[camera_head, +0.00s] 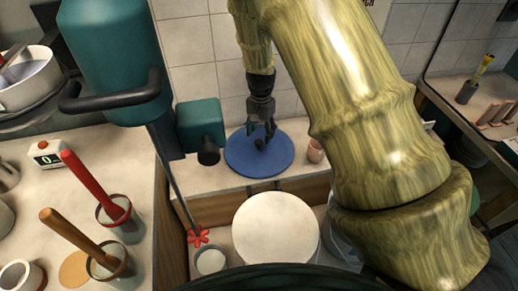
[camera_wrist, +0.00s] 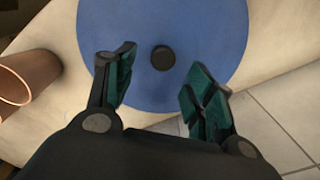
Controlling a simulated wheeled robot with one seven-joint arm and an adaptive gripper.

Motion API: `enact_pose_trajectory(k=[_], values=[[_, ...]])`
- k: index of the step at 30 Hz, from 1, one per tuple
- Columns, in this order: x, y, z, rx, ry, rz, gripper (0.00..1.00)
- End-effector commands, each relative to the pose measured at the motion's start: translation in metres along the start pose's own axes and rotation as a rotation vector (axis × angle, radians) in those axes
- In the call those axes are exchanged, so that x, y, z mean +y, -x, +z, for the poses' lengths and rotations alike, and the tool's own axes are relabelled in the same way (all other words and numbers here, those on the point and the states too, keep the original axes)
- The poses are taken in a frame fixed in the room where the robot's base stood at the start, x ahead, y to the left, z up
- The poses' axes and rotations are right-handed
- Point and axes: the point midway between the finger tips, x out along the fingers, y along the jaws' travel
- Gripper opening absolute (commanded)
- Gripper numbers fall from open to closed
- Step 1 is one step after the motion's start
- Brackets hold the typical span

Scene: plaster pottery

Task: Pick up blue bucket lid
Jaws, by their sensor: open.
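The blue bucket lid (camera_head: 244,158) is a flat round blue disc lying on the pale counter against the tiled wall in the head view. In the wrist view the lid (camera_wrist: 210,35) fills the upper middle, with a round dark knob (camera_wrist: 163,58) at its centre. My gripper (camera_head: 263,132) is above the lid in the head view. In the wrist view my gripper (camera_wrist: 160,88) is open and empty. Its two teal-padded fingers are spread to either side, with the knob between and a little beyond their tips. I cannot tell the exact height above the knob.
A copper-coloured cup (camera_head: 315,150) stands close to the right of the lid. A round white-topped container (camera_head: 276,228) stands in front, lower down. A teal machine (camera_head: 115,60) with a long stirring rod is at the left. Red (camera_head: 92,183) and brown handles stand in pots on the left counter.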

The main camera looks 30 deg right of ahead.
Motion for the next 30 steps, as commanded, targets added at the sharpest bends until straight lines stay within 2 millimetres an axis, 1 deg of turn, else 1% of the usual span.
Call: enact_pose_trajectory(k=[2, 9, 13, 18, 24, 25, 26, 30], values=[[0.0, -0.004, 0.002, -0.002, 0.0, 0.001, 0.54], [-0.002, -0.03, 0.008, -0.003, 0.0, 0.003, 0.54], [-0.002, -0.043, 0.007, -0.002, 0.0, 0.001, 0.54], [-0.002, -0.05, 0.007, 0.0, -0.001, 0.0, 0.54], [-0.002, -0.051, 0.007, 0.0, -0.001, 0.0, 0.54], [-0.002, -0.051, 0.007, 0.0, -0.001, 0.0, 0.52], [-0.002, -0.051, 0.007, 0.0, -0.001, 0.0, 0.47], [-0.002, -0.05, 0.007, 0.0, -0.001, 0.0, 0.21]])
